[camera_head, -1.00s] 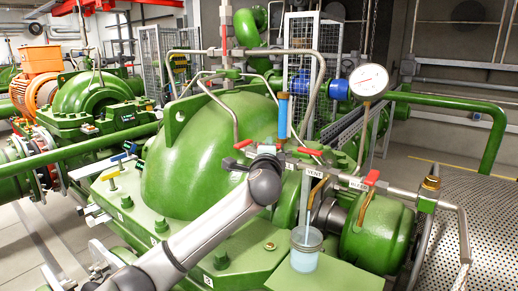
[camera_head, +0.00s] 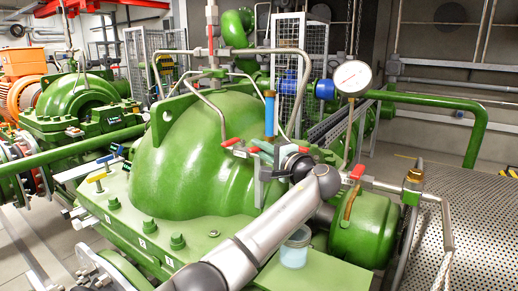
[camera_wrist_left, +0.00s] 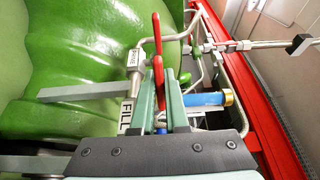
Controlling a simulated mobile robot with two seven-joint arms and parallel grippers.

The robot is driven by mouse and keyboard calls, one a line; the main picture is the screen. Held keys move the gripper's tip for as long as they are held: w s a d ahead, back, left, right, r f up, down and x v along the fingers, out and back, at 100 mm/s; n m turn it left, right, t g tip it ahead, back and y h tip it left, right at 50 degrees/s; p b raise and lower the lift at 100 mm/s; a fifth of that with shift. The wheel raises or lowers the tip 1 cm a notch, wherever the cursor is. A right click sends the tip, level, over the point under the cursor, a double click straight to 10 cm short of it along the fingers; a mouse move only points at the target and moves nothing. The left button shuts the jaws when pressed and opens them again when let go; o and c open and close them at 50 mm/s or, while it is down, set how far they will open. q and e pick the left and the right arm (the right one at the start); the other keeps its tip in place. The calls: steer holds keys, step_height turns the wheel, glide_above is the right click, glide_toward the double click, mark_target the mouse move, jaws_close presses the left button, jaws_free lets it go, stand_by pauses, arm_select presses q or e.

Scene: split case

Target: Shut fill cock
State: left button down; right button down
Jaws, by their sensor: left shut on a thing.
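My left gripper (camera_head: 257,150) reaches leftward over the green casing, in front of the blue sight tube (camera_head: 269,116). In the left wrist view its two teal fingers (camera_wrist_left: 160,88) are shut on a red lever (camera_wrist_left: 158,72), which stands between them and extends past their tips. A FILL label (camera_wrist_left: 125,115) sits on the pipework just left of the fingers. A red lever end (camera_head: 231,142) shows left of the gripper in the head view. The fingers and wrist hide the valve body. My right gripper is not in view.
Another red handle (camera_head: 357,170) is on the pipe to the right, below the round gauge (camera_head: 352,77). A glass jar (camera_head: 295,248) stands beside my left arm. Bent steel pipes (camera_head: 321,75) rise behind the gripper. A green casing (camera_head: 200,170) lies to its left.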

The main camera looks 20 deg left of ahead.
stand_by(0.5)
arm_select(q)
steer(key=c, duration=0.9)
jaws_free()
steer(key=b+v, duration=0.3)
steer(key=v, duration=0.9)
steer(key=shift+s+d, duration=0.1)
steer(key=shift+d, duration=0.25)
steer(key=shift+c, duration=0.5)
